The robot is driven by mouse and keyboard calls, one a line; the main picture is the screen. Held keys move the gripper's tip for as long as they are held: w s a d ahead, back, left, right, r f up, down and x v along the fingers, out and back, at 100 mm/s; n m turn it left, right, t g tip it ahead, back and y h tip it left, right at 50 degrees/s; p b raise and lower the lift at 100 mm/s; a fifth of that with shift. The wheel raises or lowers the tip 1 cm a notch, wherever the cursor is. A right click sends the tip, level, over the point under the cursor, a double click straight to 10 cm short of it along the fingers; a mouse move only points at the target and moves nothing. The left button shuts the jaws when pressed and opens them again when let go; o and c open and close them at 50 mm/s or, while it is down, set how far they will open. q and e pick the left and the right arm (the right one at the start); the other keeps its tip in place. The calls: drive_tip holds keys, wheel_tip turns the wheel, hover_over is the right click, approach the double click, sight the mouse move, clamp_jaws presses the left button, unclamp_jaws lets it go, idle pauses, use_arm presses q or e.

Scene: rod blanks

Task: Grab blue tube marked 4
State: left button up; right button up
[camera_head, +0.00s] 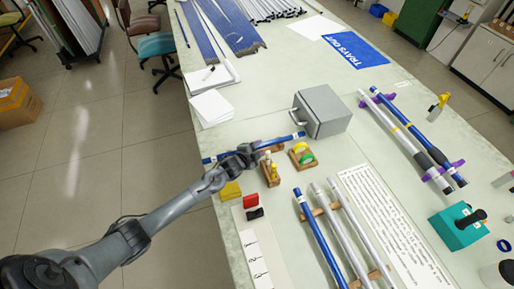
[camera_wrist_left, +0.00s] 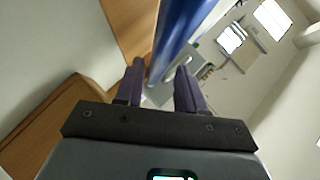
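A blue tube with pale end bands (camera_head: 290,138) lies crosswise near the grey box, its left part partly hidden by my left gripper. My left gripper (camera_head: 246,153) is at this tube, left of its middle. In the left wrist view the fingers (camera_wrist_left: 160,80) stand apart, with a blue tube (camera_wrist_left: 180,30) running between and beyond them. I see a small gap to the right finger. Another blue tube (camera_head: 318,236) lies on a wooden rack beside two pale tubes. Two more tubes with blue parts (camera_head: 405,120) rest on purple holders at right. No number 4 is readable. My right gripper is not in view.
A grey box (camera_head: 322,111) stands close behind the tube. Wooden blocks with yellow and green parts (camera_head: 301,154) stand just right of the gripper. A teal box (camera_head: 458,228) stands at right.

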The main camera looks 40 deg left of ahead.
use_arm(q)
drive_tip(key=shift+x, duration=0.85)
clamp_jaws()
